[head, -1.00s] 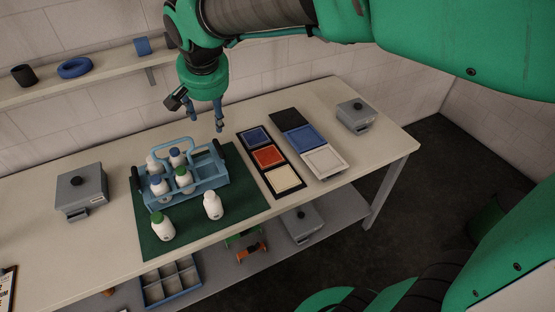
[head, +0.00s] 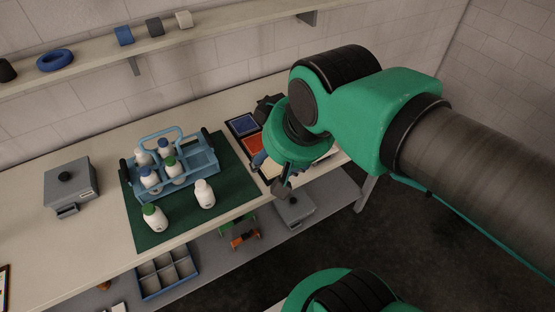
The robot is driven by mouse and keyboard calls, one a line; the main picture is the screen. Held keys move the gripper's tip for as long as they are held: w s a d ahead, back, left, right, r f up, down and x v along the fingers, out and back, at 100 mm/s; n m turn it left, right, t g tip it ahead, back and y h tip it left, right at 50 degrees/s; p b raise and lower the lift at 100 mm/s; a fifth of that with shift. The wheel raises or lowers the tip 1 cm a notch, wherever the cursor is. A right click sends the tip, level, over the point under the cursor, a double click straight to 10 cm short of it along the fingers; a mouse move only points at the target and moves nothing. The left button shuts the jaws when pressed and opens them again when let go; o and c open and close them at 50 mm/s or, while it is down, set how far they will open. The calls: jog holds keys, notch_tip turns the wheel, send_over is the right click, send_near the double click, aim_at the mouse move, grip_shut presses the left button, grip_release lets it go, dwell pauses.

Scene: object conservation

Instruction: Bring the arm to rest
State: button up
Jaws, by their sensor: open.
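My arm reaches in from the right, and its green wrist covers part of the table. My gripper (head: 262,163) is mostly hidden behind the wrist; the part that shows is over the right side of the table, right of the green mat (head: 234,183). It is open, and I see nothing held in it. A blue bottle carrier (head: 203,163) stands on the mat with several white bottles in it, with blue, green and white caps. A green-capped bottle (head: 154,218) and a white bottle (head: 204,194) stand on the mat in front of the carrier.
A grey box (head: 71,185) stands at the table's left. A panel with coloured squares (head: 243,125) is partly hidden by my wrist. The wall shelf (head: 90,60) holds a blue ring (head: 55,60) and small cylinders. The lower shelf holds a divided tray (head: 167,273) and another grey box (head: 295,210).

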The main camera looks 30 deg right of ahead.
jog(key=shift+s+f, duration=0.2)
jog(key=shift+s, duration=0.25)
notch_tip(320, 180, down, 7)
jog(key=b, duration=0.7)
